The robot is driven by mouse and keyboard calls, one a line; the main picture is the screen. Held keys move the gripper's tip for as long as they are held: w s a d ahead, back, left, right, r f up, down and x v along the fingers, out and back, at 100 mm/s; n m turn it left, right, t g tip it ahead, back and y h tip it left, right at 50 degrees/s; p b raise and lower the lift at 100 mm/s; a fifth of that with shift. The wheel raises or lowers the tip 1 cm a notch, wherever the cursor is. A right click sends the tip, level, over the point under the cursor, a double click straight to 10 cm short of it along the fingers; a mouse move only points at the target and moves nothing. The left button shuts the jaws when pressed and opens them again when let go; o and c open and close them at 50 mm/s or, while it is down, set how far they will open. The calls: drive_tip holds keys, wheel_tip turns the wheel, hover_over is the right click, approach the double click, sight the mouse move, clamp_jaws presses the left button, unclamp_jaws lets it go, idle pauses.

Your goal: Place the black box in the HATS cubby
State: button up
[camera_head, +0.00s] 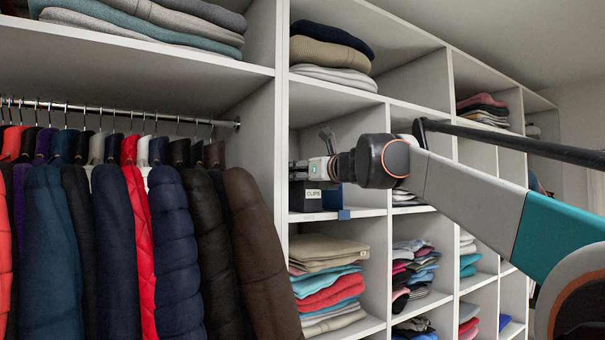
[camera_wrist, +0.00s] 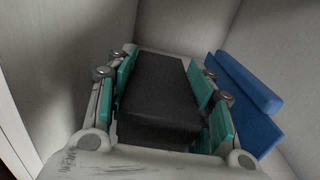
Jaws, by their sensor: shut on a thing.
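The black box (camera_wrist: 155,92) lies between the teal finger pads of my gripper (camera_head: 316,169) in the wrist view, and the fingers are shut on it. In the head view the dark box (camera_head: 299,197) shows inside a middle-row cubby, with a white label reading CLIPS facing out. My gripper reaches into this cubby (camera_head: 362,212) from the right. The box is low, near the shelf board; I cannot tell whether it touches it. A small tag is on the shelf edge below, too small to read surely.
A blue folded thing (camera_wrist: 245,105) lies right of the gripper in the cubby; its edge also shows in the head view (camera_head: 343,214). Cubby walls stand close around. Folded clothes (camera_head: 328,285) fill the cubby below. Hanging jackets (camera_head: 130,235) are at left.

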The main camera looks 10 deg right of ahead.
drive_tip(key=shift+f, duration=0.15)
drive_tip(key=o, duration=1.2)
